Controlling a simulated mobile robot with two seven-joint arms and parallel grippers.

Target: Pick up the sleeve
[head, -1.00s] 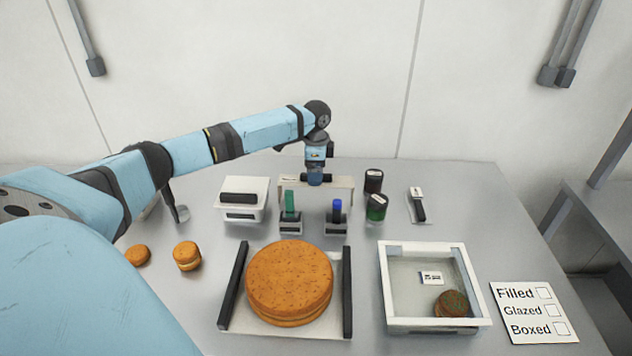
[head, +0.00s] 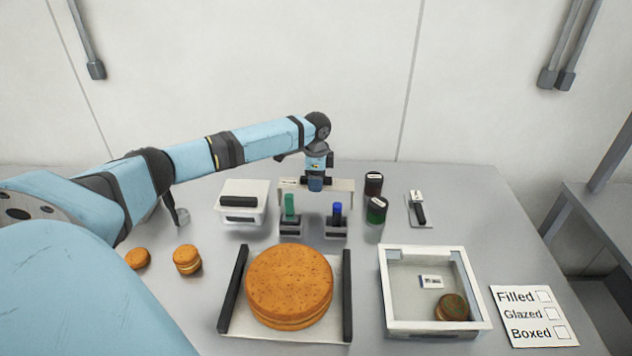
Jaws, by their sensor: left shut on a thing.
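My left gripper (head: 316,181) points down at the back middle of the table, in front of the white rack (head: 345,186). It is shut on a small dark-blue piece (head: 315,185), which looks like the sleeve. The fingers cover part of this piece, and I cannot tell whether it touches the rack. My right gripper is not in view.
A green-topped holder (head: 290,228) and a blue-topped holder (head: 336,228) stand just in front. Two dark jars (head: 375,210) are to the right, a white box (head: 241,203) to the left. A large filled round (head: 289,285) and a glass-topped box (head: 388,310) are nearer.

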